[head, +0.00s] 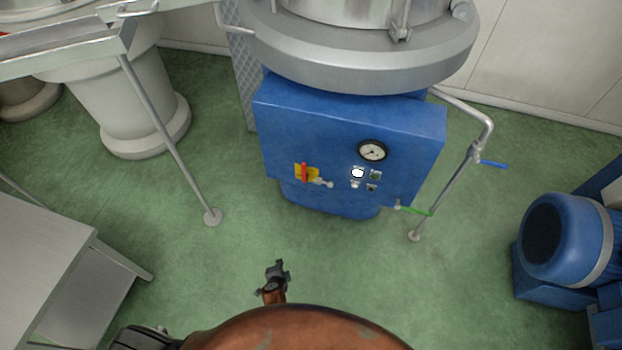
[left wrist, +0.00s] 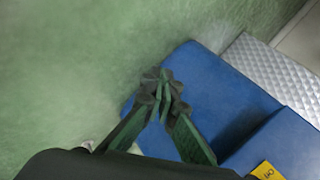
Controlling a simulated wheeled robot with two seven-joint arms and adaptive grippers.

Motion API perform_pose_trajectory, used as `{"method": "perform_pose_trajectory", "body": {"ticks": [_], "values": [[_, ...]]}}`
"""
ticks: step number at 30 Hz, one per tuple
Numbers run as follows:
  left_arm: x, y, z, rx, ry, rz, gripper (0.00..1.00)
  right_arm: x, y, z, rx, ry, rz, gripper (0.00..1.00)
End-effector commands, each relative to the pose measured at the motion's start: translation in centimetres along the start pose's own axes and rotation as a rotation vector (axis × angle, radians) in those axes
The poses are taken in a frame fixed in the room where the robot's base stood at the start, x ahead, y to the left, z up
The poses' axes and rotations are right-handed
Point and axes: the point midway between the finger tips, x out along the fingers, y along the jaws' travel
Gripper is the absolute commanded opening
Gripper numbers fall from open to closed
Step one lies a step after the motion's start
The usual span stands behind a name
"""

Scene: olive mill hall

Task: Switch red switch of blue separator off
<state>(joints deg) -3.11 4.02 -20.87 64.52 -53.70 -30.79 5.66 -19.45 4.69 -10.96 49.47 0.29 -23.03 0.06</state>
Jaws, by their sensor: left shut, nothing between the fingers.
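The blue separator (head: 320,125) stands upright on the floor in the upper middle of the head view. Its red switch (head: 304,172) sits on a yellow plate (head: 313,169) on the front face, with the red handle roughly vertical. My left gripper (head: 275,266) is below and in front of the separator, apart from the switch. In the left wrist view my left gripper (left wrist: 161,84) is shut and empty, in front of the blue housing (left wrist: 228,85). The yellow plate (left wrist: 266,171) shows at that view's lower right edge; the red handle is not visible there. My right gripper is not in view.
A round gauge (head: 372,150), a white lamp (head: 358,173) and small buttons are right of the switch. A blue motor (head: 566,238) is at right, a metal table (head: 50,260) at left. Green floor lies between.

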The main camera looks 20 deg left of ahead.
Motion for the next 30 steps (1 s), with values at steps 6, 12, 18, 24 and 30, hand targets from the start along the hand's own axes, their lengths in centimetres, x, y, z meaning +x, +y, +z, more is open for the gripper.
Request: {"method": "perform_pose_trajectory", "body": {"ticks": [6, 12, 18, 24, 30], "values": [[-3.2, -12.3, -12.7, 0.183, 0.108, -0.372, 0.0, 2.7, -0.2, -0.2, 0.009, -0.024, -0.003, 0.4], [-9.8, -20.0, -20.2, 0.256, 0.162, -0.669, 0.0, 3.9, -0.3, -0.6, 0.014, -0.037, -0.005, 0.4], [-13.9, -23.1, -23.1, 0.275, 0.182, -0.814, 0.0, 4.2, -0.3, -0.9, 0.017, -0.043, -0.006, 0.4], [-14.6, -23.6, -23.4, 0.277, 0.184, -0.833, 0.0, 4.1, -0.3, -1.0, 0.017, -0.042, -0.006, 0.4], [-14.5, -23.6, -23.4, 0.277, 0.184, -0.831, 0.0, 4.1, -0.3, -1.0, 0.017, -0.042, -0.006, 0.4]]}}
